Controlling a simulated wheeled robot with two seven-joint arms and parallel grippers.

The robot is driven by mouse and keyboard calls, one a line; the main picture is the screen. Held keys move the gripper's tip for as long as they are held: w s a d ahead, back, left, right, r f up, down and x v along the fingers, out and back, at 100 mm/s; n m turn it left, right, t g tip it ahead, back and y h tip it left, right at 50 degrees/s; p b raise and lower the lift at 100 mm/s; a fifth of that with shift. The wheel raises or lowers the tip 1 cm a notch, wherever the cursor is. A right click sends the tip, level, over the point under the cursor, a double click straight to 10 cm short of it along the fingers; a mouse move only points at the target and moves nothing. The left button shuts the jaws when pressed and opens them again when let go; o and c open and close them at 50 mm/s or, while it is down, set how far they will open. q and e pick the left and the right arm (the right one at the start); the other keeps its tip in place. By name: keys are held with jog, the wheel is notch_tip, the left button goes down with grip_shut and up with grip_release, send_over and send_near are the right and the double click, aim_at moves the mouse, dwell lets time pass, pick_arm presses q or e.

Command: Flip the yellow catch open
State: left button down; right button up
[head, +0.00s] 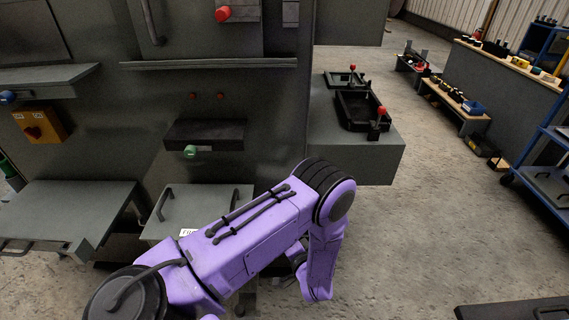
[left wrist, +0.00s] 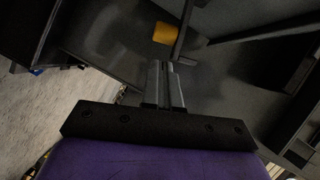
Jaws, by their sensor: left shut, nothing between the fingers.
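A small yellow piece (left wrist: 163,33), which looks like the yellow catch, shows in the left wrist view beside a thin dark bar, against a dark grey panel. My left gripper (left wrist: 166,66) is shut and empty, its fingertips just below the yellow piece in that picture. A small gap shows between them, though I cannot tell the depth. In the head view my purple left arm crosses the lower middle and bends down; its gripper is mostly hidden behind the arm, and I cannot make out the catch there. My right gripper is in neither view.
A grey cabinet wall (head: 90,115) with shelves fills the left. It carries a yellow-orange box (head: 40,124), a red knob (head: 222,14) and a green knob (head: 190,152). A grey ledge (head: 345,155) holds black trays with red-knobbed levers. Open floor (head: 450,230) lies to the right.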

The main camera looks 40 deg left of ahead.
pick_arm(q)
jog(key=w+v, duration=0.1)
jog(key=v, duration=1)
jog(key=shift+d+b, duration=0.45)
jog(key=shift+d, duration=0.1)
jog(key=shift+w, duration=0.2)
